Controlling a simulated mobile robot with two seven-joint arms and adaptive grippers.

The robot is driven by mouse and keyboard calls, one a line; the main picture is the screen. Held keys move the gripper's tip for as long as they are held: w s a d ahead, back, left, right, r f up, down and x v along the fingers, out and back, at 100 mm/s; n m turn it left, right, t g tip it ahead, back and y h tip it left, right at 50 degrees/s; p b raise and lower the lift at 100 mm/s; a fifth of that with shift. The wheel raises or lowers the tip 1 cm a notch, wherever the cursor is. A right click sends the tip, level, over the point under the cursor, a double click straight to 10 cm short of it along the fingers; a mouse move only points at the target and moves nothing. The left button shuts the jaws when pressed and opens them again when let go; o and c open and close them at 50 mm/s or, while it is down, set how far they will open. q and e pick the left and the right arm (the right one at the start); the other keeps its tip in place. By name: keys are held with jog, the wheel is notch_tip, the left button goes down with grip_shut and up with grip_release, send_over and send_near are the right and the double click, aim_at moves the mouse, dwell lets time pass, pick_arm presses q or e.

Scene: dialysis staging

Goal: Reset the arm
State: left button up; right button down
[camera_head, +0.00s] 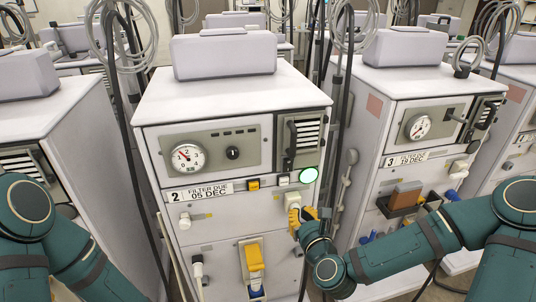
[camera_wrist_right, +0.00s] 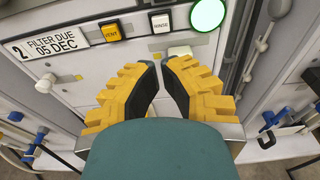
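My right gripper (camera_head: 301,216) reaches the front of the middle machine (camera_head: 228,108), marked 2, below its lit green round light (camera_head: 308,175). In the right wrist view, its yellow fingers (camera_wrist_right: 159,66) with dark pads lean toward each other at the tips. A narrow gap shows between them with nothing held in it. A white fitting (camera_wrist_right: 180,51) lies just beyond the right fingertip; I cannot tell whether they touch. My right arm comes in from the right. My left arm is folded at the lower left, and its gripper is out of view.
Beside the light are a yellow button (camera_head: 253,184) and a white button (camera_head: 283,180). A yellow-handled fitting (camera_head: 254,258) sits lower on machine 2. Machine 3 (camera_head: 405,105) stands to the right, with a small tray (camera_head: 398,211) on its front. Hoses and poles run between the machines.

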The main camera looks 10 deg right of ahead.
jog(key=s+a+f+n+g+y, duration=0.25)
jog(key=a+f+n+g, duration=0.2)
jog(key=f+n, duration=0.35)
jog(key=s+a+f+n+g+y, duration=0.2)
jog(key=s+a+f+n+g, duration=0.25)
jog(key=n, duration=0.45)
jog(key=s+f+n+g+h, duration=0.1)
jog(key=s+f+n+g, duration=0.4)
jog(key=s+f+n, duration=0.5)
jog(key=shift+s+d+f+n+g, duration=0.2)
jog(key=shift+f+n+g, duration=0.2)
jog(key=shift+n, duration=2.9)
jog(key=shift+h, duration=0.25)
